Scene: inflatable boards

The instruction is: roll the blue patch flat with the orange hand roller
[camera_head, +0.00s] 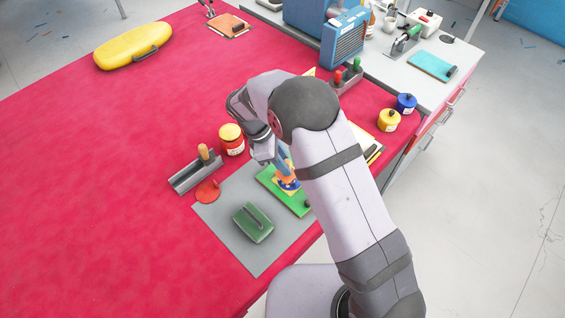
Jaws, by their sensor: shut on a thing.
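My gripper (279,160) is above the green board (292,202), near the front edge of the red table. It is shut on the orange hand roller (289,171), of which only a small orange part shows below the jaws. The blue patch (288,186) shows in part on the board, directly under the roller, with some yellow-orange around it. I cannot tell whether the roller touches the patch. My arm hides the right side of the board.
A grey mat (227,220) bears a green block with a handle (253,223).

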